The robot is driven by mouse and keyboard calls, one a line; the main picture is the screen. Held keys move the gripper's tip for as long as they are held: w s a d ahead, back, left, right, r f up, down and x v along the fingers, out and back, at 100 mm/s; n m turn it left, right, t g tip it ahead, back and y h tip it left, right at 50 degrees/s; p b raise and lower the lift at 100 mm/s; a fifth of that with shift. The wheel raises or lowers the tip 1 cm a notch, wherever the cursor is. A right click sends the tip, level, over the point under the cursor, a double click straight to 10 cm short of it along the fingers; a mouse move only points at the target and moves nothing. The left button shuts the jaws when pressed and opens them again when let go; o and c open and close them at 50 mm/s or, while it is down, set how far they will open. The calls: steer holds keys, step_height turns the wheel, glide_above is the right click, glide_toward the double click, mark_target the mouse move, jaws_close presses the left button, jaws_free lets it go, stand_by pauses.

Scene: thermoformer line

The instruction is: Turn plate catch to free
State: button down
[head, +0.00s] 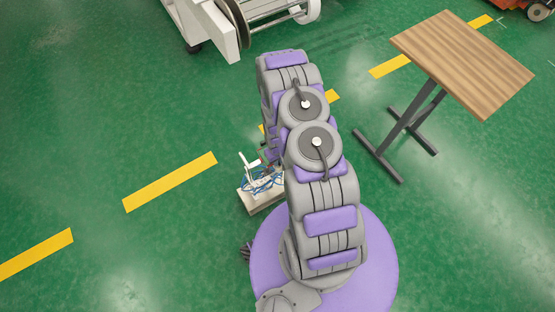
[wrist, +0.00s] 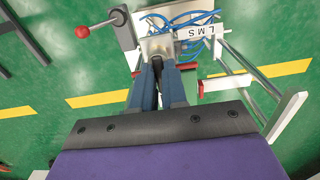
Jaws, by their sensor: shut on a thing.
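My gripper (wrist: 158,84) has its two blue-grey fingers closed on a small dark part in front of a light metal block (wrist: 159,46). I take this part to be the plate catch; the fingers hide most of it, so its turned position cannot be read. In the head view, the small fixture (head: 265,199) with a pale base and blue cables stands on the floor left of my arm. My gripper is mostly hidden by the arm in that view.
A lever with a red ball knob (wrist: 83,31) sticks out left of the block. Blue cables (wrist: 185,20) and a white tag with letters (wrist: 198,31) are behind. A wooden-topped table (head: 462,62) and white machine (head: 205,25) are farther off.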

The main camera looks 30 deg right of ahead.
steer(key=m+p, duration=0.2)
steer(key=m, duration=0.1)
steer(key=shift+d+r, duration=0.15)
steer(key=shift+d, duration=0.05)
steer(key=m, duration=0.2)
steer(key=m+p, duration=0.1)
steer(key=m, duration=0.2)
steer(key=shift+s+d+m+p, duration=0.15)
steer(key=shift+d+m+p, duration=0.05)
steer(key=shift+m+p, duration=0.1)
steer(key=m, duration=0.4)
steer(key=shift+s+d, duration=0.15)
steer(key=shift+d, duration=0.05)
steer(key=m, duration=0.5)
steer(key=shift+s, duration=0.2)
steer(key=shift+m, duration=0.3)
steer(key=c, duration=1.2)
jaws_free()
steer(key=shift+o, duration=0.2)
steer(key=shift+s, duration=0.1)
